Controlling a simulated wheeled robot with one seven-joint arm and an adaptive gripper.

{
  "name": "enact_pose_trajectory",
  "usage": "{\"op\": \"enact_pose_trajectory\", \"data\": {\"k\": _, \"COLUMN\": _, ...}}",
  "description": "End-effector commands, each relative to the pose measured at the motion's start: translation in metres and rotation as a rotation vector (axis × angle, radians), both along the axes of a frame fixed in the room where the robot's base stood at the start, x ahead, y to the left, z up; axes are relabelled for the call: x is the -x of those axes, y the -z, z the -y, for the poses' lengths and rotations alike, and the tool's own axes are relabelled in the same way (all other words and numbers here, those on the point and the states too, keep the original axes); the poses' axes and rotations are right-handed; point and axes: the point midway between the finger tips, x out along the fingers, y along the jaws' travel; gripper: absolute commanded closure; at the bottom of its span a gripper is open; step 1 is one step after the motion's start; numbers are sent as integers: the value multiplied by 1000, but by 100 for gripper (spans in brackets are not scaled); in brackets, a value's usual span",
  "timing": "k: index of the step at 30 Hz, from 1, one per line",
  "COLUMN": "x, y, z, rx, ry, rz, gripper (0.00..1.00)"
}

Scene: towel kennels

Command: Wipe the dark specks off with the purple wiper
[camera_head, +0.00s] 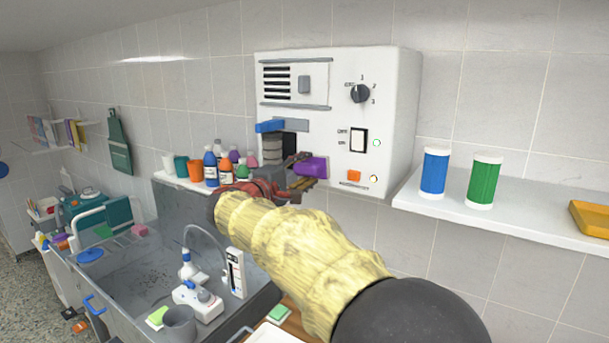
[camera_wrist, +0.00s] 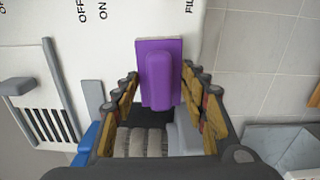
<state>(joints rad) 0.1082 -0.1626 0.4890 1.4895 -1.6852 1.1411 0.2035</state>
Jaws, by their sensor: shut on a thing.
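The purple wiper (camera_head: 311,167) is at the front of a white wall unit, beside its dark opening. My gripper (camera_head: 296,176) is shut on it there. In the wrist view the purple wiper (camera_wrist: 160,75) sits between the two fingers, its raised grip toward the camera and its flat plate in front of the unit's face. I cannot tell whether it touches the unit. Dark specks (camera_head: 152,277) are scattered on the grey floor of the sink basin at lower left, away from my gripper.
The white unit (camera_head: 390,105) has a blue lever (camera_head: 270,126) and a grey roll (camera_head: 272,150) in its opening. Bottles (camera_head: 211,168) stand on a ledge left of my arm. A right shelf (camera_head: 530,222) holds two canisters.

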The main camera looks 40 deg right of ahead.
Motion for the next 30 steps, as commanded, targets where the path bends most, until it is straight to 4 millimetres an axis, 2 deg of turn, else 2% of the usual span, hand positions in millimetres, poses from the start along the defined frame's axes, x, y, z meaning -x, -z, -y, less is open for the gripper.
{"op": "enact_pose_trajectory", "data": {"k": 3, "x": 0, "y": -12, "z": 1, "rx": 0, "ry": 1, "rz": 3, "gripper": 77}}
{"op": "enact_pose_trajectory", "data": {"k": 11, "x": 0, "y": -21, "z": 1, "rx": 1, "ry": 0, "rz": 1, "gripper": 77}}
{"op": "enact_pose_trajectory", "data": {"k": 22, "x": 0, "y": -47, "z": 0, "rx": 0, "ry": 0, "rz": 3, "gripper": 77}}
{"op": "enact_pose_trajectory", "data": {"k": 30, "x": 0, "y": -40, "z": 0, "rx": 1, "ry": 0, "rz": 1, "gripper": 77}}
